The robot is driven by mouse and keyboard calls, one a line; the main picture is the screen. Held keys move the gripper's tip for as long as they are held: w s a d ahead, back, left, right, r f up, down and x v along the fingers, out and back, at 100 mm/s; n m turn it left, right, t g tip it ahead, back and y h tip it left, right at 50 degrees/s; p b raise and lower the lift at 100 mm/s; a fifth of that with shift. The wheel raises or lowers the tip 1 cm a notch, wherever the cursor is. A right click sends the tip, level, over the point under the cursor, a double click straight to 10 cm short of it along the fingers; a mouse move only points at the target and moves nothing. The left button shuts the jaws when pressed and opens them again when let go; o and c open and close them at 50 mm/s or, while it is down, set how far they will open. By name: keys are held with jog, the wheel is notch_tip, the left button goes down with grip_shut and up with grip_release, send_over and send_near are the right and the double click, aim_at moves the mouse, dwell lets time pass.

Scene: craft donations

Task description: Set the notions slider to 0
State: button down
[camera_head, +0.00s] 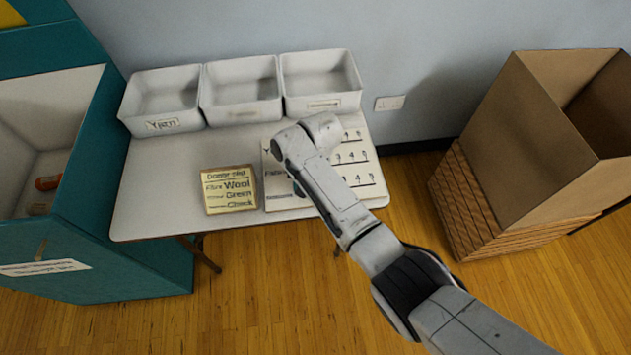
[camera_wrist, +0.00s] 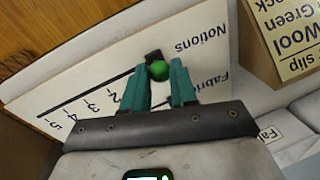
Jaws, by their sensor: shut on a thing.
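The slider board (camera_head: 352,168) is a pale panel with rows of numbers on the table, partly hidden behind my arm in the head view. The numbers 2 to 5 show along the slot; any lower marks are hidden by a finger. My gripper (camera_wrist: 159,66) has teal fingers on both sides of the knob and is shut on it.
A donor slip (camera_head: 230,190) reading Wool, Green, Check stands left of the board. Three white bins (camera_head: 240,113) line the table's back. A teal donation box (camera_head: 125,215) stands left of the table, a cardboard box (camera_head: 505,115) on a wicker-patterned base to the right.

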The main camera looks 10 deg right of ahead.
jog(key=shift+a, duration=0.25)
jog(key=c, duration=0.9)
grip_release()
jog(key=shift+a, duration=0.1)
jog(key=r, duration=0.3)
jog(key=d+r, duration=0.1)
jog(key=r, duration=0.3)
jog(key=d+r, duration=0.1)
jog(key=r, duration=0.2)
jog(key=shift+s+r, duration=0.2)
jog(key=shift+r, duration=0.1)
jog(key=shift+d, duration=0.1)
jog(key=s+d+f, duration=0.4)
jog(key=s+d, duration=0.2)
jog(key=s, duration=0.3)
jog(key=s+d+f, duration=0.4)
jog(key=s+d, duration=0.2)
jog(key=s, duration=0.3)
jog(key=s+d, duration=0.3)
jog(key=s, duration=0.3)
jog(key=s+d+r+n+h, duration=0.1)
jog(key=s+d, duration=0.2)
jog(key=s, duration=0.2)
jog(key=s+d+r+h, duration=0.1)
jog(key=s+d, duration=0.3)
jog(key=s, duration=0.2)
jog(key=shift+s+d+r+n+t, duration=0.1)
jog(key=shift+s+r+n+t, duration=0.15)
jog(key=shift+s+n+t, duration=0.1)
